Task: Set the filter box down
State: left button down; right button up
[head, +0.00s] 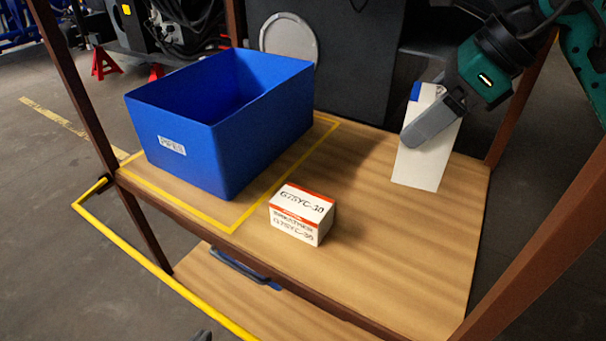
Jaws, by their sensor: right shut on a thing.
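The filter box (422,166) is a tall plain white carton with a blue patch at its top left corner. It is upright, slightly tilted in the picture, at the right of the wooden shelf (370,230). My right gripper (422,128) comes in from the upper right and is shut on its upper part; a grey finger covers part of its front face. The box's lower edge is at the shelf surface; I cannot tell whether it touches. A small dark tip, seemingly my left gripper (203,335), shows at the bottom edge, mostly out of frame.
A blue bin (262,140) labelled PIPES stands at the left inside a yellow outline. Brown posts frame the shelf corners. Bare wood lies between the two boxes. A yellow rail (150,262) runs along the front left.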

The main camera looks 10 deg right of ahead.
notch_tip(320, 180, down, 20)
jog(key=m+b, duration=0.1)
jog(key=b, duration=0.4)
jog(key=shift+d+r+m+t+h+b, duration=0.25)
jog(key=shift+d+m+t+h+b, duration=0.05)
jog(key=shift+d+t, duration=0.1)
jog(key=o, duration=0.9)
jog(key=shift+f, duration=0.2)
jog(key=o, duration=0.5)
jog(key=shift+r, duration=0.1)
